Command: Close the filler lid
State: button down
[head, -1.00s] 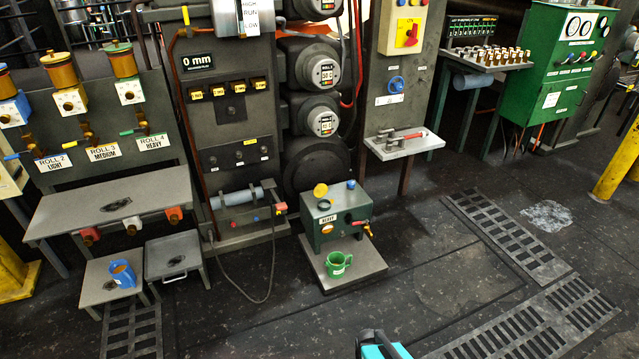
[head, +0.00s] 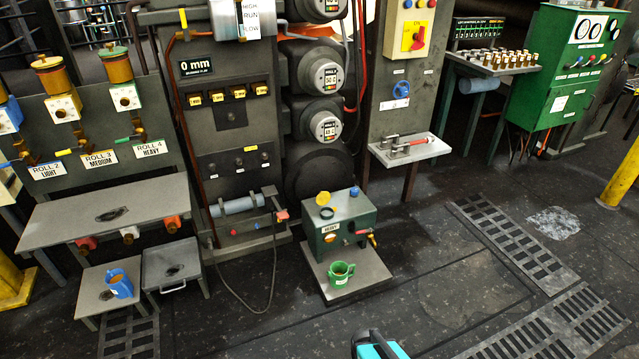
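The green tank (head: 343,228) labelled HEAVY stands on a low grey stand near the middle of the head view. A round yellow lid (head: 323,198) stands tilted up at the top left of the tank. Just in front of it is the dark round filler neck (head: 327,212), so the lid looks open. A blue knob (head: 354,193) is at the back of the tank top. A teal and black part of my arm shows at the bottom edge, well short of the tank. My gripper's fingers are not visible.
A green mug (head: 341,273) stands on the tank's stand (head: 368,273), in front of the tank. A blue jug (head: 119,283) sits on a low table to the left. A hose (head: 240,296) lies on the floor left of the tank. The floor in front is mostly clear, with grates (head: 515,240) at right.

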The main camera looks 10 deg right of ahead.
aim_at(323, 198)
jog(key=u, duration=0.2)
jog(key=i, duration=1.4)
jog(key=z, duration=0.25)
